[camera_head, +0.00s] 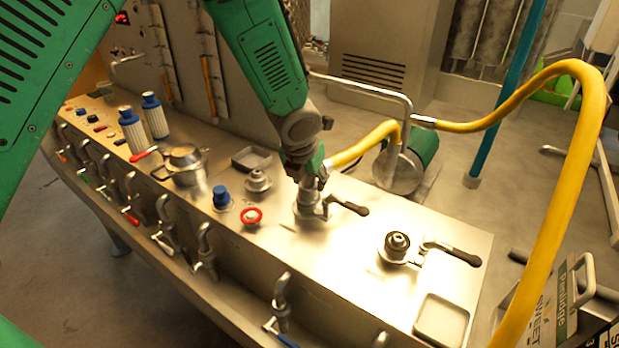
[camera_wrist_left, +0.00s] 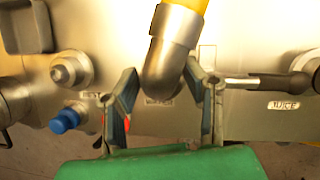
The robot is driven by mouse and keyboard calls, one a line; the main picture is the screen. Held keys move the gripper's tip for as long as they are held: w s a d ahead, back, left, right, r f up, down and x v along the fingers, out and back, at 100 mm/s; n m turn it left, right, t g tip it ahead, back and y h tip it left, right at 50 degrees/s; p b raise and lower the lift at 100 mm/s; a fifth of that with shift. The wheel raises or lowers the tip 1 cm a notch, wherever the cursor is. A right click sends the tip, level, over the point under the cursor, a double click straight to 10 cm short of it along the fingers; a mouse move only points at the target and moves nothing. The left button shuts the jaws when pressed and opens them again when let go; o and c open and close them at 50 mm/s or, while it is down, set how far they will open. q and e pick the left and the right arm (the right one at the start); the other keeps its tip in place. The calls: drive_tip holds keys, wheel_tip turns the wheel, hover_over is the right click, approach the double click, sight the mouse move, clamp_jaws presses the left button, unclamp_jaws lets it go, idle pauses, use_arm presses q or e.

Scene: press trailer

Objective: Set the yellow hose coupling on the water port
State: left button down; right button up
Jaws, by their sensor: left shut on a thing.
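The yellow hose coupling is a grey metal elbow (camera_wrist_left: 165,60) with a yellow hose end (camera_wrist_left: 188,5) at its top. The hose (camera_head: 366,145) runs back from my left gripper in the head view. My left gripper (camera_head: 311,181) is shut on the coupling; in the wrist view its two fingers (camera_wrist_left: 164,102) stand on either side of the elbow. It is over a metal port with a black lever (camera_head: 349,205) on the steel bench top. The gripper and coupling hide most of this port, so I cannot tell whether the coupling is seated. My right gripper is out of view.
A second port (camera_head: 397,245) with a black lever stands to the right. A blue cap (camera_head: 221,197), a red ring (camera_head: 251,216) and a metal pot (camera_head: 186,168) are to the left. The hose loops over the right side. Several taps line the bench front.

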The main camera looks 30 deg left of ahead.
sight(308, 178)
use_arm(q)
drive_tip(key=shift+w, duration=0.1)
drive_tip(key=c, duration=1.2)
unclamp_jaws()
drive_tip(key=shift+d, duration=0.3)
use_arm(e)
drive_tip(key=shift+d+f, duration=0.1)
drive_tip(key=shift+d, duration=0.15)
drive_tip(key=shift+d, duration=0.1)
use_arm(q)
drive_tip(key=shift+p+v, duration=0.85)
drive_tip(key=shift+v, duration=0.05)
drive_tip(key=shift+s+a+r+p, duration=0.2)
drive_tip(key=shift+s+r+p, duration=0.15)
drive_tip(key=shift+r+p, duration=0.25)
drive_tip(key=p+v, duration=0.2)
drive_tip(key=shift+d+r, duration=0.15)
drive_tip(key=shift+r, duration=0.2)
drive_tip(key=shift+p+v, duration=0.65)
drive_tip(key=shift+v, duration=1.95)
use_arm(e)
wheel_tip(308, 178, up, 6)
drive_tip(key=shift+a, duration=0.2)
